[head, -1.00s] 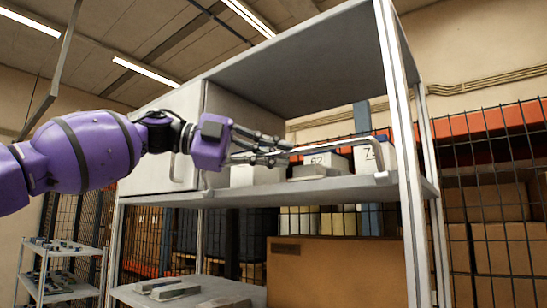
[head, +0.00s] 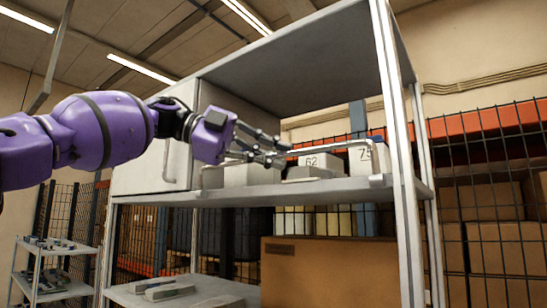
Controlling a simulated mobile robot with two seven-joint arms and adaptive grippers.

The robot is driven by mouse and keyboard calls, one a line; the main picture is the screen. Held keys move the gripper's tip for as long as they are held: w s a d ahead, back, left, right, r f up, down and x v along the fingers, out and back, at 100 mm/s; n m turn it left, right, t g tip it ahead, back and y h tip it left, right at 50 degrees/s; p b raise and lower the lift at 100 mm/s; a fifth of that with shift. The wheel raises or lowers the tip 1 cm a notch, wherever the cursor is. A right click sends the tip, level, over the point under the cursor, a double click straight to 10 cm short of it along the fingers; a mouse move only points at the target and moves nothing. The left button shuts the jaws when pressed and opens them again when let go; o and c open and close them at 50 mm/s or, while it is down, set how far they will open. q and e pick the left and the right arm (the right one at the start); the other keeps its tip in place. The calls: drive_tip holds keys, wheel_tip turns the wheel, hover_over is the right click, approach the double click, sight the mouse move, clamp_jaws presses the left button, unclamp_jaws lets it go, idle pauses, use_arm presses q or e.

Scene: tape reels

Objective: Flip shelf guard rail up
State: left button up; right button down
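The guard rail (head: 330,147) is a thin pale bar at the front of the middle shelf (head: 300,191) of a grey metal rack. It stands above the shelf edge, in front of the upper part of the bins. My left gripper (head: 284,152) reaches in from the left with its dark fingertips at the rail's left part. The fingers overlap the rail and bins, so I cannot tell whether they grip it. The rail's left end is hidden behind the gripper. My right gripper is not in view.
Pale bins, one marked 62 (head: 318,162) and one marked 75 (head: 367,160), stand on the middle shelf. A closed grey cabinet door (head: 153,164) is left of them. A large brown box (head: 340,272) fills the space below. A rack post (head: 395,150) stands at right.

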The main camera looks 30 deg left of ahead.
use_arm(q)
drive_tip(key=o, duration=0.4)
drive_tip(key=shift+o, duration=0.2)
drive_tip(key=v, duration=1.2)
drive_tip(key=shift+a, duration=0.1)
